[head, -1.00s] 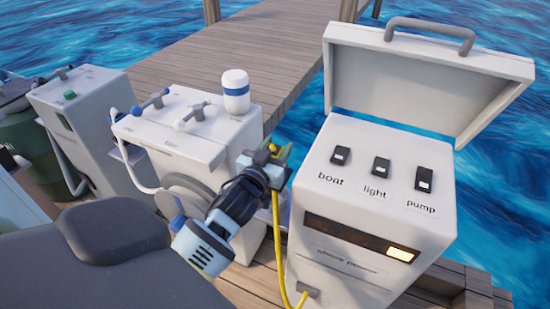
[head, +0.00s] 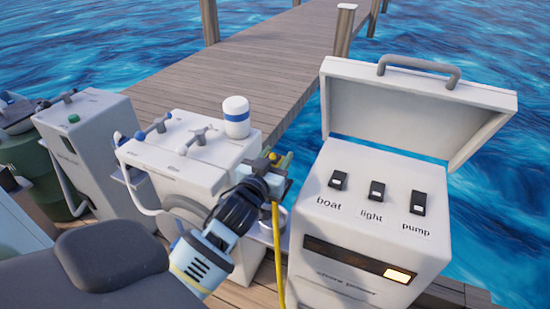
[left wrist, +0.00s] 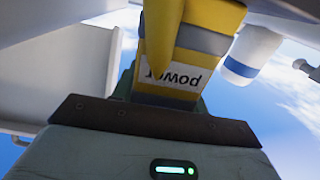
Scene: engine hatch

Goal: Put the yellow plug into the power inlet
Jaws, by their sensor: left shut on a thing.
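My left gripper (head: 274,168) is shut on the yellow plug (head: 284,161), beside the white cabinet with taps and left of the shore power box. In the left wrist view the plug (left wrist: 205,45) is yellow with grey bands and a white label reading "power", seen upside down. A yellow cable (head: 277,255) hangs down from the plug in the head view. I cannot make out the power inlet in either view. My right gripper is not in view.
The shore power box (head: 370,215) has an open lid (head: 415,105) and switches marked boat, light and pump. The tap cabinet (head: 180,160) carries a white and blue container (head: 236,117). A wooden dock (head: 265,50) runs back over water.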

